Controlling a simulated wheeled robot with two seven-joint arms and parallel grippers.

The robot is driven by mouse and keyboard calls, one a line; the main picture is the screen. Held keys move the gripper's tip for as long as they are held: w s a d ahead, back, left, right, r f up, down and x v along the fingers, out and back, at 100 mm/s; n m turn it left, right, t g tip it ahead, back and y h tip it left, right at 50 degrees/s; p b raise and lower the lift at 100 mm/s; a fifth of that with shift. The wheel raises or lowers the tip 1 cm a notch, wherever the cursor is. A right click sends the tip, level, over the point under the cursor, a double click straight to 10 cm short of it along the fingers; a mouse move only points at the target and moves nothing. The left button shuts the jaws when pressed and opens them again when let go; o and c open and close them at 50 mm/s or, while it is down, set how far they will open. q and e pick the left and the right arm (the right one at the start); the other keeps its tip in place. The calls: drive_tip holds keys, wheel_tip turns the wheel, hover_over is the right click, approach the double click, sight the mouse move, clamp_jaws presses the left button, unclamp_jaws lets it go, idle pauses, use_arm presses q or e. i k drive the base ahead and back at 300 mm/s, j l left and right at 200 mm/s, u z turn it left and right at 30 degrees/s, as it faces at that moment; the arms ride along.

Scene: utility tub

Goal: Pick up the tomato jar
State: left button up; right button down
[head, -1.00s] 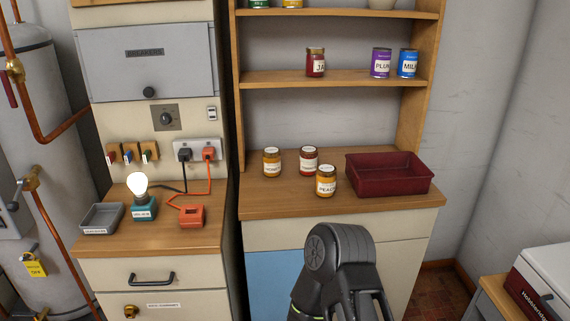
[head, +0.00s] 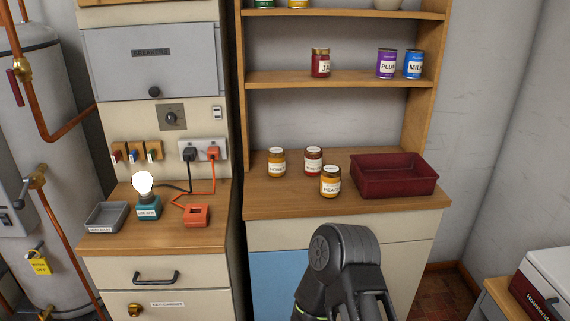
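The tomato jar (head: 313,161) appears to be the red jar with a white label and pale lid, upright on the wooden counter (head: 300,205); its label is too small to read surely. A yellow honey jar (head: 276,162) stands to its left. An orange peach jar (head: 330,181) stands in front and slightly right, close to its lower edge in the picture. A dark arm of mine rises at the bottom centre, below the counter front. Its fingertips do not show clearly, and I cannot tell its opening. My other gripper is not in view.
A dark red tray (head: 394,188) sits right of the jars. The shelf (head: 360,77) above holds a jam jar (head: 320,63), a plum can (head: 386,63) and a milk can (head: 413,64). A lit bulb (head: 143,184) stands on the left cabinet. The counter's front left is clear.

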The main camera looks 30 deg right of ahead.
sight(312, 159)
drive_tip(key=i, duration=0.8)
drive_tip(key=z, duration=2.45)
